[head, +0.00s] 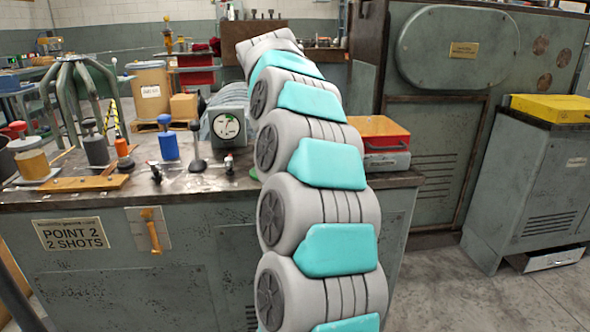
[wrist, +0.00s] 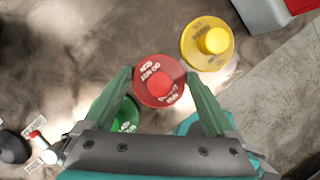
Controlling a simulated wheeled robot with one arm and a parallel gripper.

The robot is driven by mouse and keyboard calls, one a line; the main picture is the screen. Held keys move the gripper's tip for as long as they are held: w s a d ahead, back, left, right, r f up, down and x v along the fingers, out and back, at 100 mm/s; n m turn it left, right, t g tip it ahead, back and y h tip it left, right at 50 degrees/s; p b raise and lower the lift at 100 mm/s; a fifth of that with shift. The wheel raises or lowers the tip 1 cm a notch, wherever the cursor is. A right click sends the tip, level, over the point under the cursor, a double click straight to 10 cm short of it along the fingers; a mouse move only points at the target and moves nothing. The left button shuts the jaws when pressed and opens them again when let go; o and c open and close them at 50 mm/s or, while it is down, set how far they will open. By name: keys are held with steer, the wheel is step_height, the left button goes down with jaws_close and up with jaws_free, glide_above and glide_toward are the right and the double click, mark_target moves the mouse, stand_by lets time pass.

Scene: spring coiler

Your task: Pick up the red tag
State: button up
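The red tag (wrist: 158,82) is a round disc with a raised centre knob and white lettering. In the wrist view it lies between the fingertips of my gripper (wrist: 160,76). The green fingers are spread, one on each side of the tag and close to its edges. Whether they touch it I cannot tell. In the head view my arm hides the tag and the gripper.
A yellow tag (wrist: 207,43) lies close at the upper right of the red one. A green tag (wrist: 124,117) is partly behind the left finger. A dial gauge (head: 228,127) and several knobbed tools stand on the workbench (head: 110,205). A red-and-orange box (head: 380,132) stands right of my arm.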

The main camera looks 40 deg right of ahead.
steer(key=c, duration=0.9)
steer(key=shift+r, duration=0.1)
steer(key=shift+r, duration=1.65)
steer(key=s+a, duration=0.1)
steer(key=s, duration=0.4)
steer(key=s+a+r+b, duration=0.1)
steer(key=s+a, duration=0.1)
steer(key=s, duration=0.3)
steer(key=s+a, duration=0.1)
steer(key=s, duration=0.4)
steer(key=shift+s+a+r, duration=0.2)
steer(key=shift+a+r, duration=0.05)
steer(key=shift+d, duration=0.1)
